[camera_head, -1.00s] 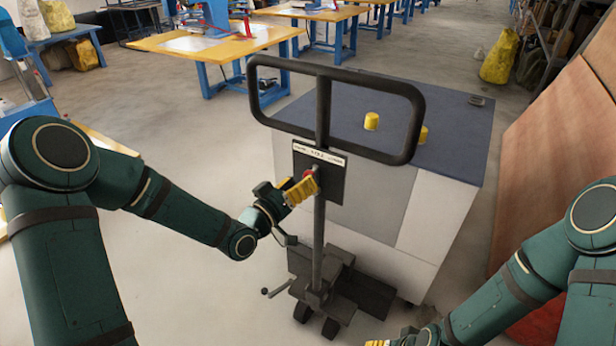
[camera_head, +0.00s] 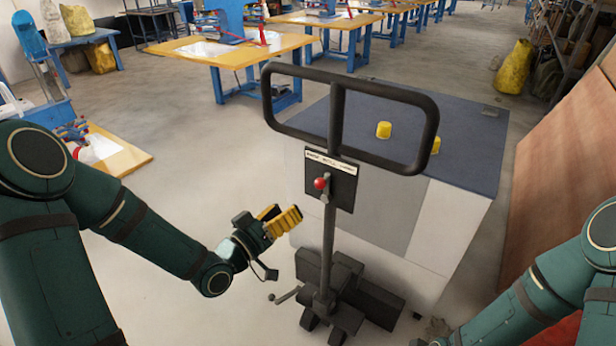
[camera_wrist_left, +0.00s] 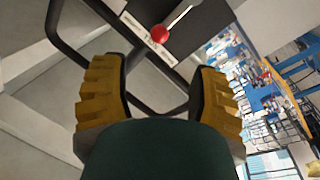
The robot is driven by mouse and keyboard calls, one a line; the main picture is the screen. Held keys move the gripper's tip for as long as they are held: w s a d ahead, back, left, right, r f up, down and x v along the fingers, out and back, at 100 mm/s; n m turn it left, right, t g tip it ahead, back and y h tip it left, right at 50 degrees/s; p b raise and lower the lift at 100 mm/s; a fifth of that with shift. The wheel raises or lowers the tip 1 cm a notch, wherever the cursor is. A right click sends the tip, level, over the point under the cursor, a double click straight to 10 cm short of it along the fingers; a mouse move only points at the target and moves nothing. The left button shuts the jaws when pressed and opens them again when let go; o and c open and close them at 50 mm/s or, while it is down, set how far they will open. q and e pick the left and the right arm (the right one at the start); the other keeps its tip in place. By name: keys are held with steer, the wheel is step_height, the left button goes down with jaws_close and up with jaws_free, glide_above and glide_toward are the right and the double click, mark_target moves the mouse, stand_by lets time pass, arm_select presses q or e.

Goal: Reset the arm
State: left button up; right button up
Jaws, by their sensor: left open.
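My left gripper (camera_head: 281,219) has yellow ribbed fingers and is open and empty. In the head view it is left of the pallet truck's mast and apart from it. A red knob (camera_head: 320,183) on a lever sits on the black plate (camera_head: 342,190) below the truck's loop handle (camera_head: 428,130). In the left wrist view the two spread fingers (camera_wrist_left: 155,95) show with nothing between them, and the red knob (camera_wrist_left: 160,33) lies beyond them. My right arm comes in at the lower right; its gripper is out of the head view.
A grey cabinet (camera_head: 430,220) with a dark blue top carries two yellow caps (camera_head: 383,130). A brown panel (camera_head: 560,160) leans at the right. Work tables (camera_head: 235,62) stand behind. Floor (camera_head: 180,180) to the left of the truck is clear.

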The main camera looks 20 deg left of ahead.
arm_select(q)
steer(key=s+d+f+g+y, duration=0.1)
steer(key=d+f+g+y, duration=0.2)
steer(key=f, duration=0.5)
steer(key=s+d+f+g, duration=0.2)
steer(key=d+f+g, duration=0.15)
steer(key=f, duration=0.45)
steer(key=s+d+f+g+y, duration=0.2)
steer(key=s+f+g, duration=0.7)
steer(key=s+f, duration=0.2)
steer(key=shift+s+d, duration=0.4)
steer(key=shift+s, duration=0.55)
steer(key=shift+c, duration=0.3)
steer(key=shift+c, duration=1)
